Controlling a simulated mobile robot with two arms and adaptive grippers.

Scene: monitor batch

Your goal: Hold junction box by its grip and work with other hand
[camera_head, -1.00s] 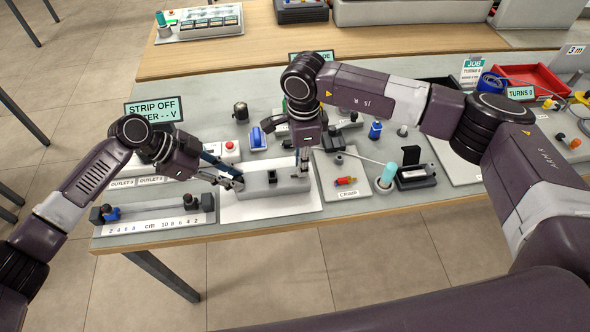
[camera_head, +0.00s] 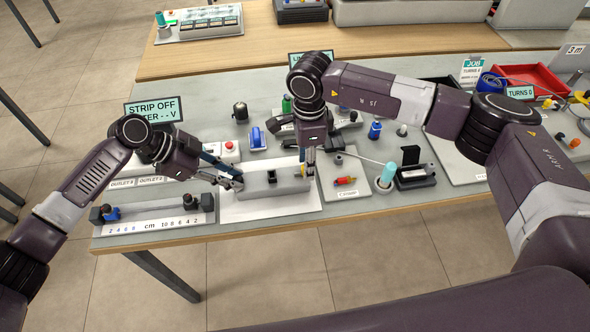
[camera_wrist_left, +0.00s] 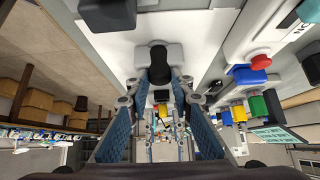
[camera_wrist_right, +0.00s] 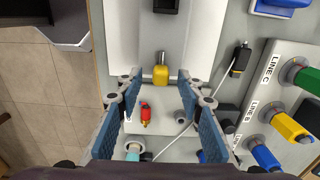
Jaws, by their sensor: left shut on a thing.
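The grey junction box (camera_head: 258,186) lies on a white mat (camera_head: 238,212) at the table's front. My left gripper (camera_head: 236,182) is shut on its black grip (camera_wrist_left: 158,58) at the left end. The box's right end also shows in the right wrist view (camera_wrist_right: 165,35), with a dark slot on top. My right gripper (camera_head: 306,160) is at that end. Its fingers are spread in the right wrist view (camera_wrist_right: 160,78), with a yellow piece with a metal tip (camera_wrist_right: 160,75) between them. I cannot tell if a finger touches it.
A crimp board (camera_head: 335,165) with a red piece (camera_head: 345,181) is right of the box. A ruler fixture (camera_head: 150,222) is left. A red-button box (camera_head: 229,151) and a blue-topped device (camera_head: 257,138) stand behind. A white cable (camera_head: 362,157) crosses the board.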

